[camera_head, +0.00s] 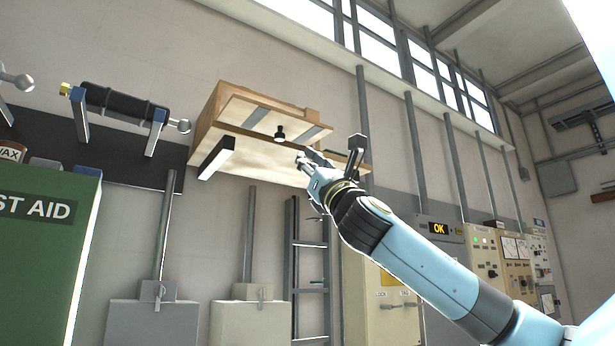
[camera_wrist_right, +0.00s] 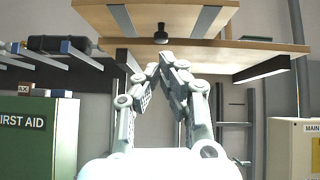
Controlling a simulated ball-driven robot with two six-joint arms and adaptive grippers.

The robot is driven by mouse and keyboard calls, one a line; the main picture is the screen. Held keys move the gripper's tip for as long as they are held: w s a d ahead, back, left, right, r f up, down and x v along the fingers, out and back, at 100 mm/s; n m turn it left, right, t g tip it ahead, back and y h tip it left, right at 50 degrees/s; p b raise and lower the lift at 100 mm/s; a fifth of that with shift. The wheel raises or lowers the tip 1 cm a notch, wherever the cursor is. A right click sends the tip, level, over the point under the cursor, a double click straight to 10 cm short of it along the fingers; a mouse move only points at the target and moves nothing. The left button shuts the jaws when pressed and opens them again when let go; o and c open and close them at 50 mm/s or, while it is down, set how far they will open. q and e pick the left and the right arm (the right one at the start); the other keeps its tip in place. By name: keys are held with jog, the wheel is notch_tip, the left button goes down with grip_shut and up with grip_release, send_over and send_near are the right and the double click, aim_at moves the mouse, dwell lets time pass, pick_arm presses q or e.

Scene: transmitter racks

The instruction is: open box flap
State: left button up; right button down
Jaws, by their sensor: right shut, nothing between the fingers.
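A wooden box (camera_head: 232,104) sits on a wall shelf (camera_head: 262,151) in the upper middle of the head view. Its front flap (camera_head: 270,118) carries two grey strips and a black knob (camera_head: 280,133). The flap looks closed in front of the box. In the right wrist view the knob (camera_wrist_right: 161,35) is just above and beyond my right gripper (camera_wrist_right: 160,62). That gripper is shut and empty, its fingertips together below the knob and apart from it. In the head view my right gripper (camera_head: 306,160) is near the shelf's front edge. My left gripper is not in view.
A green FIRST AID cabinet (camera_head: 45,255) stands at the left. A black cylinder (camera_head: 118,104) lies on wall brackets above it. Black-fronted shelf brackets (camera_head: 217,158) hang under the shelf. Cabinets with an OK display (camera_head: 438,228) stand behind my right arm.

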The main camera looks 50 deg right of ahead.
jog(key=shift+s+f+h, duration=0.15)
jog(key=shift+s+h, duration=0.05)
jog(key=shift+h, duration=0.1)
